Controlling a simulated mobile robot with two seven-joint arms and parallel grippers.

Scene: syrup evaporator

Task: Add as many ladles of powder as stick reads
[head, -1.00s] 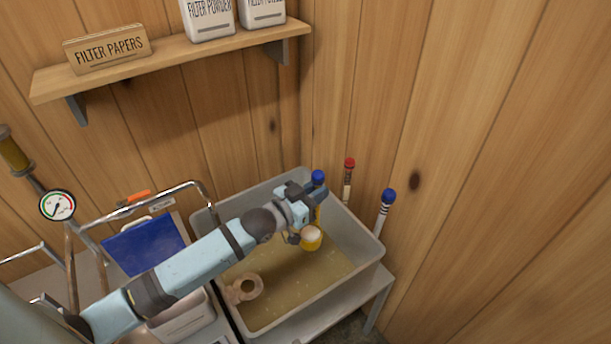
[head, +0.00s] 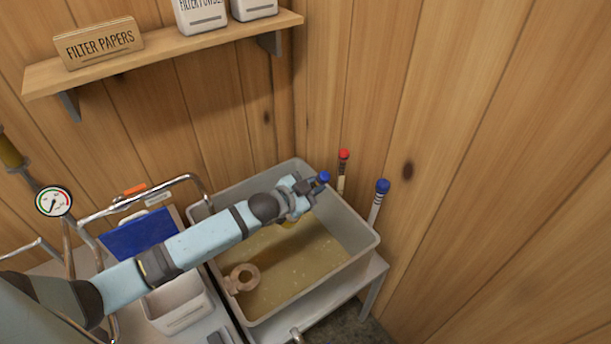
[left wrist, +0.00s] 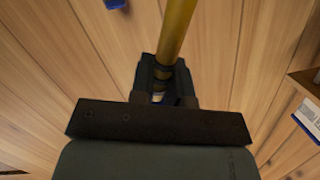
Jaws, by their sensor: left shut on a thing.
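My left gripper (head: 304,194) is over the back part of the grey tub (head: 318,284) and shut on a yellow rod with a blue knob (head: 323,177). The yellow rod (left wrist: 176,32) runs up from between the fingers in the left wrist view. A bit of yellow (head: 289,223) shows under the gripper; the rest of its lower end is hidden. The tub holds cloudy, yellowish-brown liquid (head: 300,262). Two sticks stand at the tub's right back side, one red-topped (head: 343,168) and one blue-topped (head: 380,196). White filter powder tubs (head: 201,14) stand on the shelf. My right gripper is out of view.
The wooden shelf (head: 170,55) also holds a filter papers box (head: 98,43). A pressure gauge (head: 53,201), bent metal pipes, a blue panel (head: 138,236) and a white bin (head: 178,306) are left of the tub. Wood walls close in behind and to the right.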

